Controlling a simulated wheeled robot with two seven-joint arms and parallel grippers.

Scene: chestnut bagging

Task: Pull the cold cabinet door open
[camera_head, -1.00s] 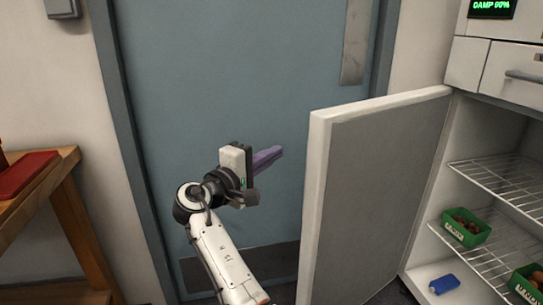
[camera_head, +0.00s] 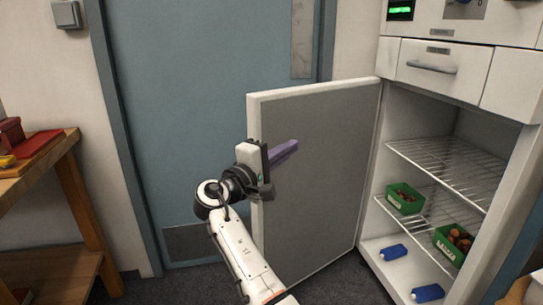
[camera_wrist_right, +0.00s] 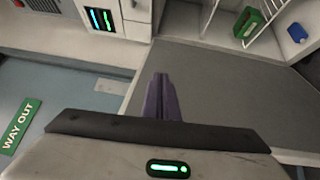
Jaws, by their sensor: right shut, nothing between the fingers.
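The cold cabinet door (camera_head: 318,175) stands wide open, its grey inner face showing and its pale free edge at the left. The cold cabinet (camera_head: 375,225) is open beside it, with wire shelves inside. My right gripper (camera_head: 284,152) is shut and empty, its purple fingers overlapping the door's inner face near the free edge. In the right wrist view the shut fingers (camera_wrist_right: 160,98) point toward the grey door face (camera_wrist_right: 215,85). I cannot tell whether they touch it. The door's outer side is hidden. My left gripper is not in view.
Green boxes of chestnuts (camera_head: 405,197) sit on the lower wire shelf (camera_head: 425,222), above blue items (camera_head: 394,252). A drawer (camera_head: 443,68) is above the opening. A blue room door (camera_head: 180,110) stands behind, and a wooden table (camera_head: 62,160) at the left.

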